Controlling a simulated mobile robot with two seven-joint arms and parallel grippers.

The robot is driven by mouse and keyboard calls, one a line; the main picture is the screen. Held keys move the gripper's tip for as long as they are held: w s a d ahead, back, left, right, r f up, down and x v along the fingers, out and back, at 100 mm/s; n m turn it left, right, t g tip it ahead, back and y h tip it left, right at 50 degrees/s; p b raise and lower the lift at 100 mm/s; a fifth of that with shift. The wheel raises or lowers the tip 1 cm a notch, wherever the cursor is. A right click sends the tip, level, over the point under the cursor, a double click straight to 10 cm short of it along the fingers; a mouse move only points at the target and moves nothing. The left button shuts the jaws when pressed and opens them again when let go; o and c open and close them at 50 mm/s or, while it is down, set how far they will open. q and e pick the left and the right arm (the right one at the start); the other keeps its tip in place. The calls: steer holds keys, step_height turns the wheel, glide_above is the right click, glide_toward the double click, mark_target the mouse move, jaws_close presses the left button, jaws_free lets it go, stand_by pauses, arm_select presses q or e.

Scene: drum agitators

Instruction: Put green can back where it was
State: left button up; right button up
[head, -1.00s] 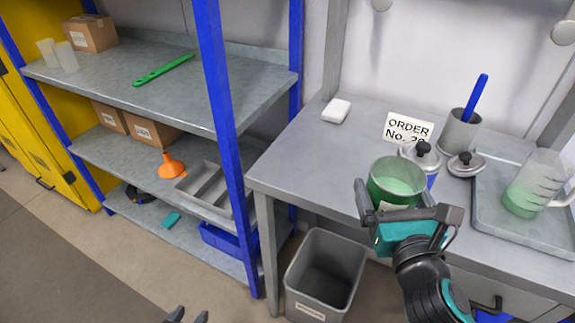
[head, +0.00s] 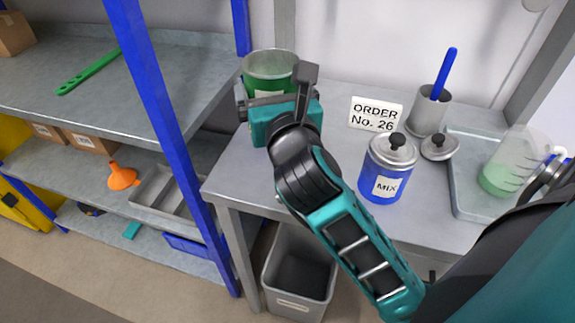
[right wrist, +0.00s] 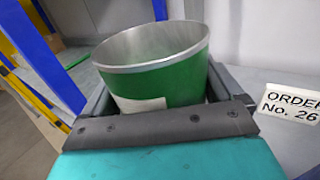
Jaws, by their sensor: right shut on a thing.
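My right gripper (head: 274,92) is shut around the green can (head: 270,66) near the back left corner of the grey workbench (head: 330,190). The can is open-topped, with a metal rim and a pale label. In the right wrist view the can (right wrist: 165,80) sits between the two fingers, its rim tilted in the picture. The gripper hides the can's bottom, so I cannot tell if it touches the bench. My left gripper is not in view.
A lidded blue can (head: 386,187) marked MIX, an order sign (head: 376,115), a loose lid (head: 438,147), a grey cup (head: 428,112) with a blue-handled tool and a tray (head: 470,205) with a beaker (head: 505,168) are on the bench. A shelf's blue post (head: 160,100) stands left.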

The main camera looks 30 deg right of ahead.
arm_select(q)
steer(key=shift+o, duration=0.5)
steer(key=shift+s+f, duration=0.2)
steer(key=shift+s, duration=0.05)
arm_select(e)
step_height(320, 180, up, 6)
steer(key=s+d+r+m+g+h, duration=0.1)
steer(key=s+d+m+g+h, duration=0.1)
steer(key=d+m+h, duration=0.15)
steer(key=shift+n, duration=0.45)
steer(key=f+b, duration=0.2)
steer(key=f, duration=0.4)
steer(key=f+b, duration=0.2)
steer(key=f, duration=0.5)
steer(key=f+b, duration=0.2)
steer(key=f, duration=0.5)
steer(key=shift+w+a, duration=0.2)
steer(key=shift+a, duration=0.1)
steer(key=shift+f, duration=0.1)
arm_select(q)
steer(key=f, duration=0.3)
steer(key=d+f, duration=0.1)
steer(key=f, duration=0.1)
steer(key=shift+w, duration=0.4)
